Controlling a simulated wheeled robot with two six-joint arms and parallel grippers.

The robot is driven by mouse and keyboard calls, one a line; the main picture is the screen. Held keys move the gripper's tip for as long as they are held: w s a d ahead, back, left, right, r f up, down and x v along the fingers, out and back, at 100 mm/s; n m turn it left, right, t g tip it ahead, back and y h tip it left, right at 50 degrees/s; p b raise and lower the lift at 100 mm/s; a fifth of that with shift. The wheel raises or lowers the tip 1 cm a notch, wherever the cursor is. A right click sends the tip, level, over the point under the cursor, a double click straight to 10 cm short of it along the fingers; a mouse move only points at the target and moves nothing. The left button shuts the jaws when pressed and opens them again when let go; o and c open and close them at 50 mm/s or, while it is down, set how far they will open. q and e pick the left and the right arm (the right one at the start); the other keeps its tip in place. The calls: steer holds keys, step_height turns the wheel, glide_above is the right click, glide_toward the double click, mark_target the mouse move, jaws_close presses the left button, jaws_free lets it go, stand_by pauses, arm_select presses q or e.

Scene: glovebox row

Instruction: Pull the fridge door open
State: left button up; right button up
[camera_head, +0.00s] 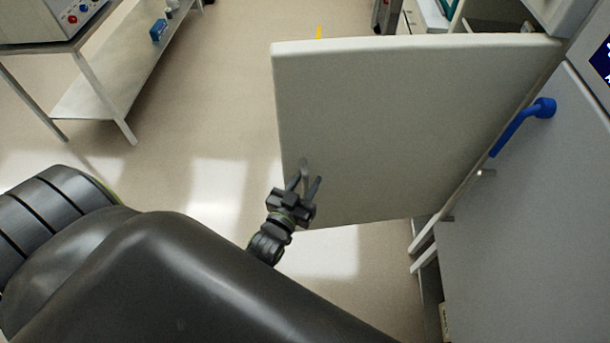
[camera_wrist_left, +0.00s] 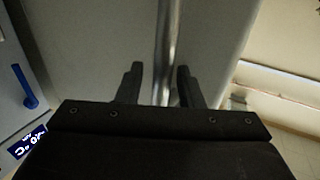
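The fridge door (camera_head: 400,125) is a pale panel, swung out wide across the head view. A vertical metal bar handle (camera_wrist_left: 168,40) runs down the door face in the left wrist view. My left gripper (camera_head: 308,182) is at the door's lower left edge in the head view. In the left wrist view its two fingers (camera_wrist_left: 160,72) stand apart on either side of the bar. The right finger is close to the bar, and a gap shows at the left finger. The door hides most of the handle in the head view. My right gripper is not in view.
A grey cabinet front with a blue lever handle (camera_head: 522,128) stands at the right. A metal bench (camera_head: 100,70) with a lower shelf stands at the upper left. Clear floor (camera_head: 200,120) lies between the bench and the door.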

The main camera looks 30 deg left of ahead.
arm_select(q)
steer(key=shift+s, duration=0.15)
steer(key=shift+s+p, duration=0.25)
steer(key=shift+p, duration=0.05)
steer(key=s+p, duration=0.2)
steer(key=s, duration=0.3)
steer(key=shift+d+r+p, duration=0.1)
steer(key=shift+d+p, duration=0.05)
steer(key=shift+p, duration=0.2)
steer(key=s+p, duration=0.2)
steer(key=s, duration=0.9)
steer(key=shift+s+d, duration=0.3)
steer(key=shift+d, duration=0.15)
steer(key=shift+f, duration=0.2)
